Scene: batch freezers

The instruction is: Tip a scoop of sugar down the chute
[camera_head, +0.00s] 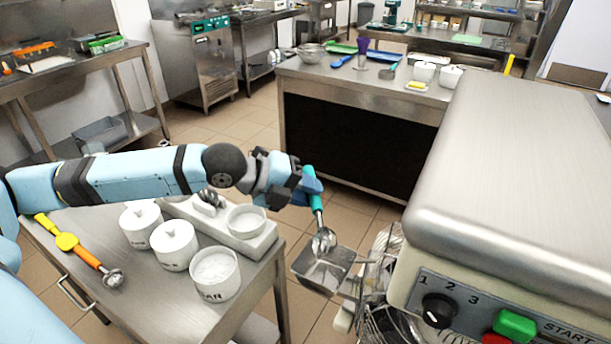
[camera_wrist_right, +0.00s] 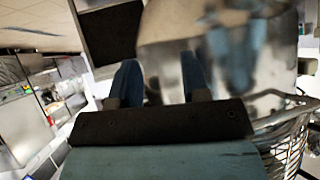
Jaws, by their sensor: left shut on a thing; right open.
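My left gripper (camera_head: 312,186) is shut on the teal handle of a metal scoop (camera_head: 323,241). The handle points up and the bowl hangs low, over or just beside the steel chute (camera_head: 334,258) on the mixer's side. I cannot tell whether the bowl holds sugar or touches the chute. An open white canister (camera_head: 214,278) with white grains stands on the near left table; its label is partly readable, ending in "AN". My right gripper (camera_wrist_right: 162,82) is open in the right wrist view, with nothing clear between its fingers, facing a blurred shiny metal surface.
The mixer (camera_head: 520,170) with its wire guard (camera_head: 382,285) fills the right side. Two lidded white canisters (camera_head: 174,245), a scale (camera_head: 262,243) with a white bowl (camera_head: 246,221), and yellow and orange-handled scoops (camera_head: 88,257) are on the steel table. A counter (camera_head: 345,85) stands behind.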

